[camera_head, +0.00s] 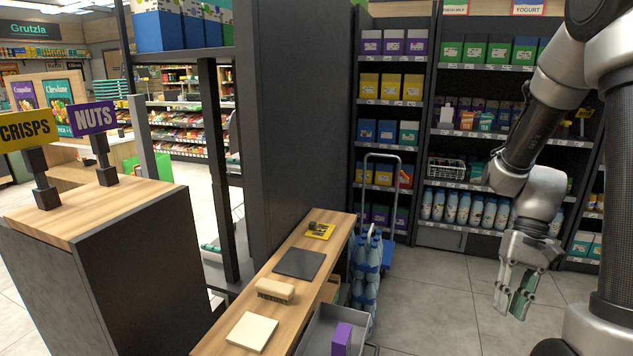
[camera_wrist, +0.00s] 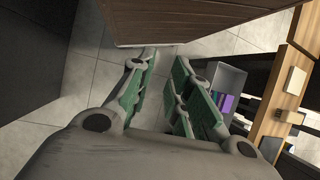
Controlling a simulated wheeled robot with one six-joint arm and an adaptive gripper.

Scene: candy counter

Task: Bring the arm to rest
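My gripper (camera_head: 512,304) hangs at the right of the head view, in the air over the aisle floor, with its fingers pointing down. In the wrist view its green-padded fingers (camera_wrist: 168,62) stand apart with bare floor showing between them. It is open and empty. It touches nothing that I can see. My arm comes down from the top right of the head view, bent at the elbow.
A wooden counter (camera_head: 222,339) holds a brush (camera_head: 275,290), a white square block (camera_head: 252,331), a dark mat (camera_head: 300,263) and a yellow card (camera_head: 320,231). A grey bin (camera_head: 318,333) with a purple box (camera_head: 341,340) sits beside it. A bottle-loaded trolley (camera_head: 398,195) stands behind. Aisle floor is clear.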

